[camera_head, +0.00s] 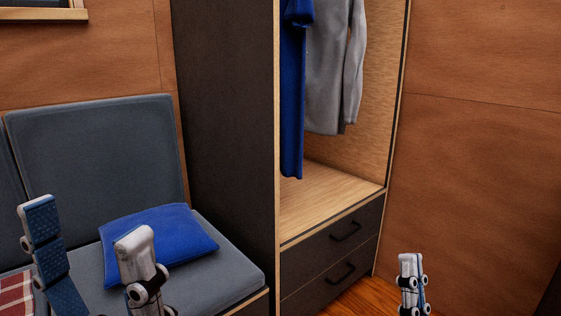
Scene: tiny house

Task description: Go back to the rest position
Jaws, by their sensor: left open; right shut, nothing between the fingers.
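My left gripper (90,245) is at the lower left, in front of the grey sofa. Its two fingers are wide apart with nothing between them. One finger shows its blue padded inner face, the other its white back. My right gripper (411,262) is at the bottom, right of centre, in front of the lower wall and floor. Its fingers are together and hold nothing. The lower parts of both grippers are cut off by the picture's bottom edge.
A grey sofa (95,150) with a blue cushion (175,232) and a red checked cloth (15,293) stands at the left. An open wardrobe (325,190) with a blue garment (291,100), a grey garment (328,70) and two dark drawers (335,250) stands in the middle. Wooden floor (362,298) shows below.

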